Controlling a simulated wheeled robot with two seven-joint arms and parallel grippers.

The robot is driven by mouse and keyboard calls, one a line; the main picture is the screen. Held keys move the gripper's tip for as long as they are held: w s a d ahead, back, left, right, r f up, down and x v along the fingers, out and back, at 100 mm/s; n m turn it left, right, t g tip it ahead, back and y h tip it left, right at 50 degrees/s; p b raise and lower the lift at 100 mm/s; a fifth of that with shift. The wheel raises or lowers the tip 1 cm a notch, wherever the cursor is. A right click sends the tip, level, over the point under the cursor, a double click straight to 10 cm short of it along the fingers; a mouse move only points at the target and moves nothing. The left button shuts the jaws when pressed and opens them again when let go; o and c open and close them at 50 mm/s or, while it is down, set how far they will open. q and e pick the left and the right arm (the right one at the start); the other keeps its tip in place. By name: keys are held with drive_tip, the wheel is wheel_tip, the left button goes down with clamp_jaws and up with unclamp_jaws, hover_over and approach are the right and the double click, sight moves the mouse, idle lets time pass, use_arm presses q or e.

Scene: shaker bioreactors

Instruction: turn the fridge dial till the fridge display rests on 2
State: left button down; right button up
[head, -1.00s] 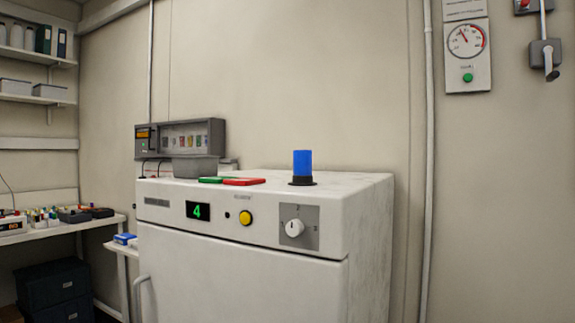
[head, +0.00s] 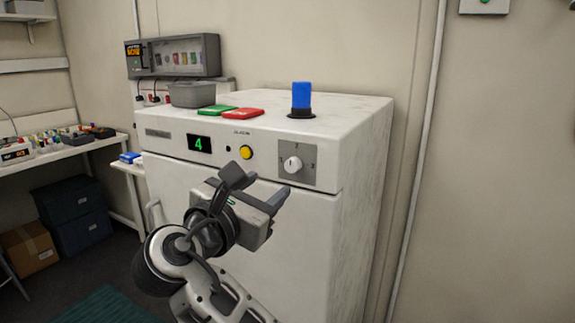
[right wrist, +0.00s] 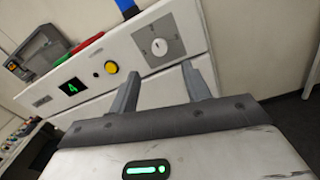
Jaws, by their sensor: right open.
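The white fridge (head: 290,235) stands in the middle of the head view. Its display (head: 199,144) shows a green 4; it also shows in the right wrist view (right wrist: 72,87). The fridge dial (head: 293,164) is a white round knob on a grey square plate with numbers around it; in the right wrist view the dial (right wrist: 159,47) is beyond the fingers. My right gripper (head: 258,188) is open and empty, in front of the fridge, below and left of the dial and apart from it. My left gripper is not in view.
A yellow button (head: 246,152) sits between display and dial. On the fridge top are a blue lamp (head: 301,96), a red pad (head: 243,112), a green pad (head: 212,111) and a grey tray (head: 192,94). A cluttered bench (head: 100,146) stands at left.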

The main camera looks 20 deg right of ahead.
sight(291, 168)
drive_tip(key=p+x, duration=0.1)
drive_tip(key=x, duration=0.8)
drive_tip(key=c, duration=1)
